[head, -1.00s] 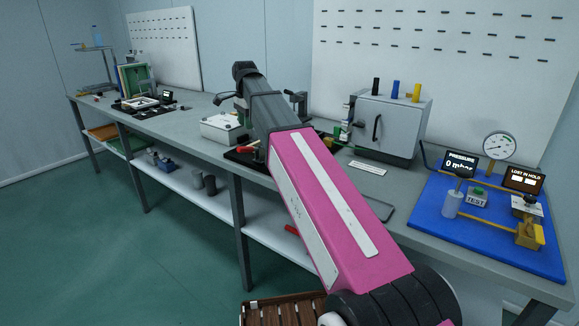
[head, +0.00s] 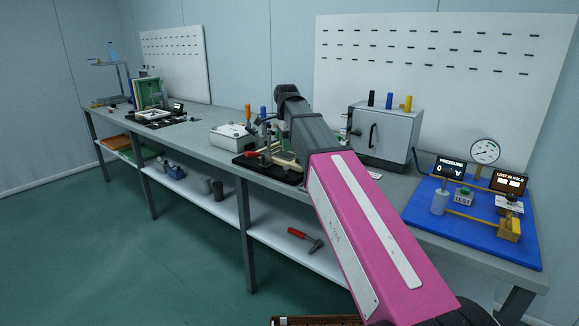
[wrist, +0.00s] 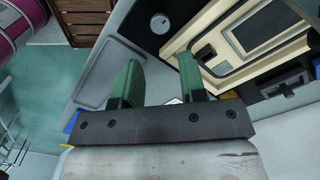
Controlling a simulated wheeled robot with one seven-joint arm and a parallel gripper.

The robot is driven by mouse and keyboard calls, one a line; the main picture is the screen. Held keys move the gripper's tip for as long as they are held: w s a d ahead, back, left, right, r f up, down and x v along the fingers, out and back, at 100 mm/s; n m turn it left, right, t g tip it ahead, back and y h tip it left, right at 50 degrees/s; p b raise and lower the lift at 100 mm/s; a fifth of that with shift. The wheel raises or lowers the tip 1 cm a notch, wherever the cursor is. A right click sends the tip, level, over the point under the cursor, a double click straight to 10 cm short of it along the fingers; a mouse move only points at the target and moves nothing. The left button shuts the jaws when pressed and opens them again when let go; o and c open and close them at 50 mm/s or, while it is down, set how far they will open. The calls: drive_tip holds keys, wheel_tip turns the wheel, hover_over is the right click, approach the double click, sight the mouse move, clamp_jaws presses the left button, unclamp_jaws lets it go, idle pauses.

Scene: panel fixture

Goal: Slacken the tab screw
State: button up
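In the wrist view my gripper (wrist: 160,75) shows two green fingers standing apart, with nothing held between them. A cream-framed fixture (wrist: 215,40) with a dark, windowed recess lies to the upper right of the fingers, and the right finger overlaps its edge in the picture. A round grey knob (wrist: 160,22) is beside that frame. I cannot pick out the tab screw in either view. In the head view my arm hides the gripper's fingertips. A fixture on a black base (head: 270,170) stands on the bench just left of my arm.
The grey bench (head: 205,145) carries a white box (head: 228,138) with orange and blue upright handles near it. A grey cabinet (head: 395,135) stands behind my arm. A blue board (head: 425,205) with a gauge is at the right. A red-handled hammer (head: 303,235) lies on the lower shelf.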

sight(286, 167)
wheel_tip(286, 167, down, 9)
drive_tip(key=shift+r, duration=0.2)
drive_tip(key=shift+c, duration=0.3)
drive_tip(key=c, duration=0.6)
